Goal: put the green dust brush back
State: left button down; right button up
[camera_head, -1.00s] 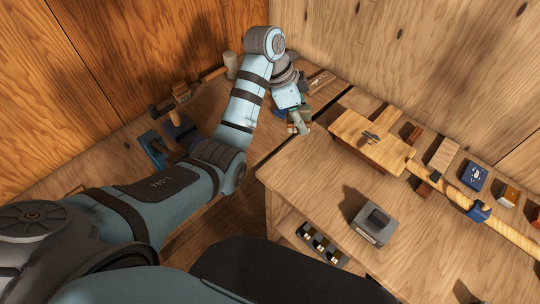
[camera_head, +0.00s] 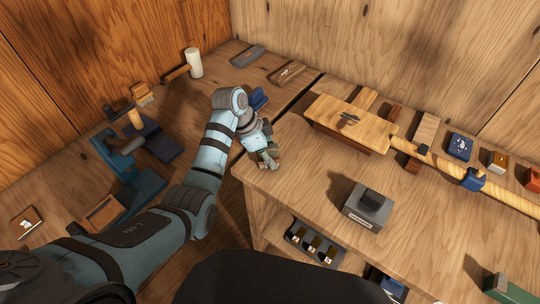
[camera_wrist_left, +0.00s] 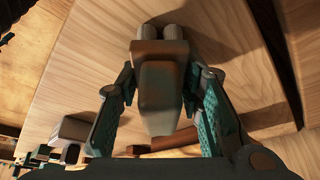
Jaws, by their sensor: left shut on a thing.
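My right gripper is not in view.
A grey box with a dark knob (camera_head: 368,205) stands on the bench. A green object (camera_head: 508,288) is at the lower right. The bench front between is clear.

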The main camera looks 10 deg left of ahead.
pick_arm(q)
jog(key=c, duration=1.5)
grip_release()
jog(key=shift+f, duration=0.1)
jog(key=o, duration=0.4)
jog(key=p+v, duration=0.4)
jog(key=v, duration=0.8)
jog(key=shift+r, duration=0.2)
jog(key=shift+f, duration=0.1)
